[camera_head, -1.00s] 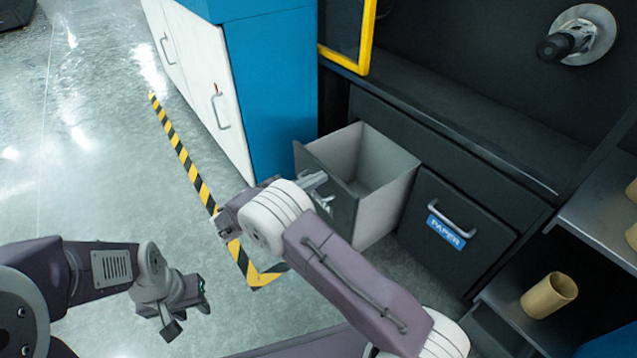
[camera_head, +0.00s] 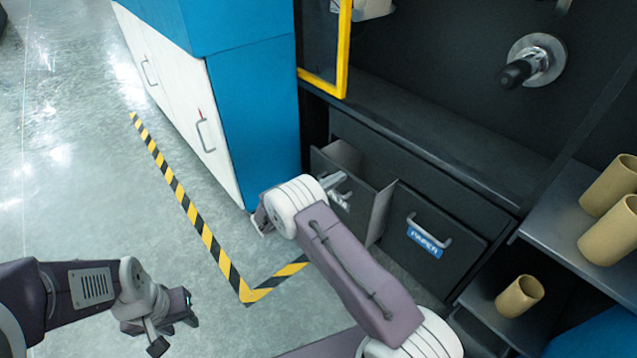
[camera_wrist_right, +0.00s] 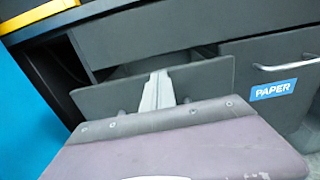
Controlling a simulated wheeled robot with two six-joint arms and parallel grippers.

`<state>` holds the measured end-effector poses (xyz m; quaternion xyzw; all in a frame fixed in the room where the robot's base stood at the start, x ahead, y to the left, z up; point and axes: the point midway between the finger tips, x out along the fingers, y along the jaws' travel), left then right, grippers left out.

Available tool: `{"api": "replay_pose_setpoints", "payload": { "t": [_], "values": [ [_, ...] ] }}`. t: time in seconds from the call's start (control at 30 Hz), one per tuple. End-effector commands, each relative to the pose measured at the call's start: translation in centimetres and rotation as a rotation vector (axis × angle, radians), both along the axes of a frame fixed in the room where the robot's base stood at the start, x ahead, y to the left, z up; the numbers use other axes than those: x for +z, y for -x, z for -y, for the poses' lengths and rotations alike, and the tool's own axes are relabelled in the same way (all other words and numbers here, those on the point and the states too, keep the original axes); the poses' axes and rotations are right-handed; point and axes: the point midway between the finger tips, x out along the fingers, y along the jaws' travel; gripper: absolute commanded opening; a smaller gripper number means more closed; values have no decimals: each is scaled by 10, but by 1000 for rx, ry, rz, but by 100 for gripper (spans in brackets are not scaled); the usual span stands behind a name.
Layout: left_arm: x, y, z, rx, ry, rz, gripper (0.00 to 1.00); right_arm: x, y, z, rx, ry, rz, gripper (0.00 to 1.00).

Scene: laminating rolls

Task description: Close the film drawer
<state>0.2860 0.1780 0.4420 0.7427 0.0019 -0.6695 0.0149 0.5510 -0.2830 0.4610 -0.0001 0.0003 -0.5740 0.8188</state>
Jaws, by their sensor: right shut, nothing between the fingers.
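The film drawer (camera_head: 358,222) is partly open, sticking out of the dark cabinet beside the paper drawer (camera_head: 452,247). Its light inner side and a strip of its open top show. In the right wrist view its front panel (camera_wrist_right: 105,100) stands out from the cabinet. My right gripper (camera_head: 337,182) is shut and empty, with its fingers at the drawer's front near the handle. In the right wrist view the closed fingers (camera_wrist_right: 157,92) point at the panel; exact contact is hard to tell. My left gripper (camera_head: 172,326) is open and empty, away over the floor.
A blue and white cabinet (camera_head: 250,110) stands to the left of the drawers. A yellow-framed panel (camera_head: 341,60) hangs above them. Tan rolls (camera_head: 519,297) sit on shelves at the right. The floor around the striped tape (camera_head: 205,232) is clear.

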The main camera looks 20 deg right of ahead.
Motion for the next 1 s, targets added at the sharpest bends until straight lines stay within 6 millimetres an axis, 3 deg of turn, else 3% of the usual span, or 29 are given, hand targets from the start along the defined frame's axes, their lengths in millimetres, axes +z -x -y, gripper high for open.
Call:
{"api": "replay_pose_setpoints", "payload": {
  "t": [0.2, 0.4, 0.63, 1.0],
  "values": [
    [9, 0, 0, 0, 0, 0, 36, 0, -15, 44, -4, 0, 0, 0],
    [10, 0, 0, 0, 0, 0, 36, -1, -25, 69, -2, 0, 1, 0],
    [10, 0, 0, 0, 0, 0, 36, 0, -30, 82, 0, 1, 1, 0],
    [11, 0, 0, 0, 0, 0, 36, 2, -32, 86, 0, 2, 6, 0]
  ]
}}
